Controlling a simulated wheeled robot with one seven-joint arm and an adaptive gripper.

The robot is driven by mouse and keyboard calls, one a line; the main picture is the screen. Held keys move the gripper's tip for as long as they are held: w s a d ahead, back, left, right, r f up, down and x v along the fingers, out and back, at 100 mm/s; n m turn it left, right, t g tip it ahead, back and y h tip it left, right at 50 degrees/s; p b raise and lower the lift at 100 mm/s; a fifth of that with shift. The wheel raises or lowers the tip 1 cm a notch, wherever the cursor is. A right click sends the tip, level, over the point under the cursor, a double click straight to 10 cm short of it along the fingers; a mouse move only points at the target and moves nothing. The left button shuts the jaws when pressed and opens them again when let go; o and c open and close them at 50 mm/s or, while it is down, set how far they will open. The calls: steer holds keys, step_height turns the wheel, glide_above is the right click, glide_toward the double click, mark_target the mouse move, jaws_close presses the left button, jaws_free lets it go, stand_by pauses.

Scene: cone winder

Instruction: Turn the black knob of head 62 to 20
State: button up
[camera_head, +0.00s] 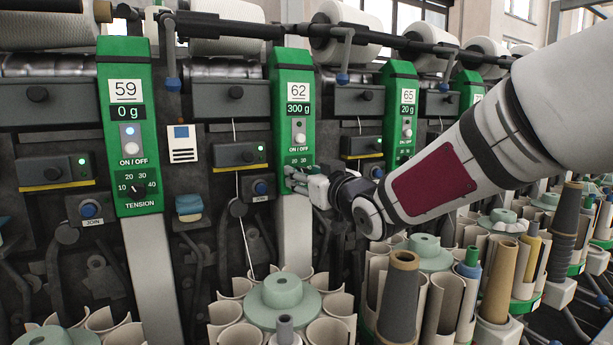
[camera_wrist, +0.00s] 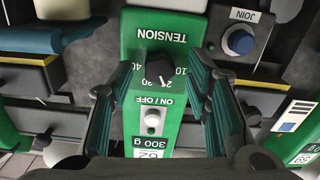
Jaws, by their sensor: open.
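The green panel of head 62 (camera_head: 292,110) stands mid-picture in the head view and reads 300 g. Its black knob is hidden there by my gripper (camera_head: 300,181). In the wrist view the panel is upside down, and the black knob (camera_wrist: 157,70) shows below the word TENSION, among dial numbers. A small white mark shows on it, but I cannot tell its exact number. My gripper's two teal-padded fingers (camera_wrist: 163,72) are open, one on each side of the knob. I see no clear contact with the knob.
Head 59 (camera_head: 125,120) stands to the left and head 65 (camera_head: 402,110) to the right. A JOIN button (camera_wrist: 238,41) is close to the panel in the wrist view. Bobbins and cones (camera_head: 400,290) crowd the space below my arm.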

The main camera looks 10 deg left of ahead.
steer(key=v, duration=0.7)
steer(key=shift+s+d, duration=0.15)
steer(key=shift+s, duration=0.05)
